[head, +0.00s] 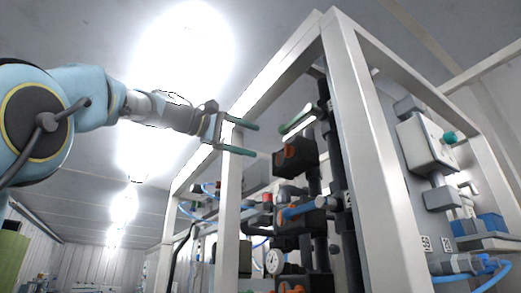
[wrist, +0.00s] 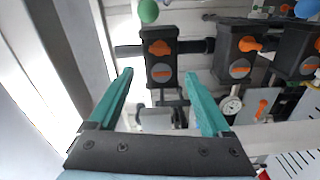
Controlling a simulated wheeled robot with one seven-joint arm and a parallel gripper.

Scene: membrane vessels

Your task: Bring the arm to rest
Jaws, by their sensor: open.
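My gripper (head: 250,139) is at the end of my raised arm in the head view. Its two green fingers are spread apart with nothing between them. They point right, at the white frame and the dark valve blocks. In the wrist view my gripper (wrist: 160,90) also shows open, with a dark valve block (wrist: 160,57) with orange parts seen beyond the gap between the fingertips. I cannot tell how far the fingers are from the block.
The white frame's front post (head: 372,150) stands right of my gripper. Another white post (head: 229,200) is close by the fingers. Behind are dark pipes, valve blocks (head: 294,158) and a gauge (head: 274,262). A grey box (head: 426,145) is at the right. Open room lies left, under the ceiling lights.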

